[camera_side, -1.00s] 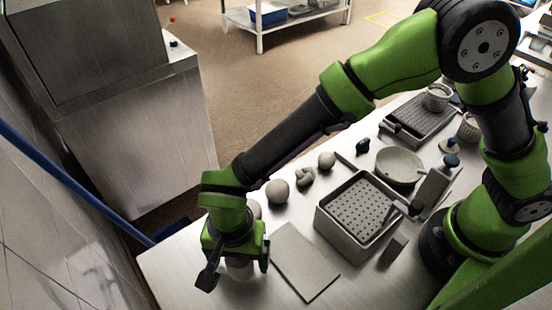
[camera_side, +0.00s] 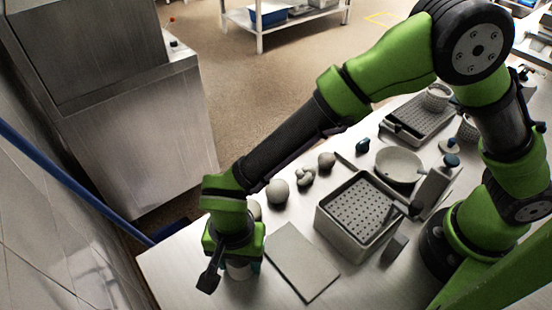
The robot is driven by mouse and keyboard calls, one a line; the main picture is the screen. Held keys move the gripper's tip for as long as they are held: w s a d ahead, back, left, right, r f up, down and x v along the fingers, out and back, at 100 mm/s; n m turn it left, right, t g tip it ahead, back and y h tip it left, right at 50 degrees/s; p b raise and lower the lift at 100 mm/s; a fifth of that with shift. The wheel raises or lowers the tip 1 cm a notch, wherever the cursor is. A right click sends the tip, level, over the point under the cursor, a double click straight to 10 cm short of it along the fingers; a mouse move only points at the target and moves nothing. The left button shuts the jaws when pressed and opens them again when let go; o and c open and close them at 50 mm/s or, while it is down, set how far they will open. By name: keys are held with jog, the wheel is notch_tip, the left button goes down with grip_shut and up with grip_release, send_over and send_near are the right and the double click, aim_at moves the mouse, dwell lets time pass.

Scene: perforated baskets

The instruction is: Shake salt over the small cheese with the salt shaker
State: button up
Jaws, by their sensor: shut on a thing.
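My gripper (camera_side: 234,271) is at the front left of the table, pointing down. Its fingers are shut on a pale object (camera_side: 238,272) standing at the table surface. The object is mostly hidden by the gripper, so I cannot tell for sure whether it is the salt shaker. Several pale grey food-like lumps stand in a row behind: a large round one (camera_side: 277,191), a knobbly one (camera_side: 304,177) and a smaller round one (camera_side: 326,161). Another pale lump (camera_side: 255,211) is partly hidden behind my gripper. I cannot tell which is the small cheese.
A flat grey board (camera_side: 302,262) lies just right of my gripper. A perforated basket (camera_side: 335,236) stands right of it, with a small grey block (camera_side: 395,249) beside it.

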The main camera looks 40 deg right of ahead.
notch_tip(320, 180, up, 9)
jog(key=shift+w+f, duration=0.1)
jog(key=shift+f, duration=0.05)
jog(key=w+d+r+m, duration=0.2)
jog(key=w+d, duration=0.3)
jog(key=d, duration=0.5)
jog(key=w+d+r+m, duration=0.2)
jog(key=w+d, duration=0.4)
jog(key=d, duration=0.4)
jog(key=shift+s+d+f+n, duration=0.4)
jog(key=shift+d+f+n, duration=0.4)
jog(key=shift+d, duration=1.1)
jog(key=shift+s+d+f+n, duration=0.5)
jog(key=shift+d+f, duration=0.5)
jog(key=shift+d, duration=0.95)
jog(key=shift+s+d+f+n, duration=0.3)
jog(key=shift+d+f+n, duration=0.5)
jog(key=shift+d, duration=1.1)
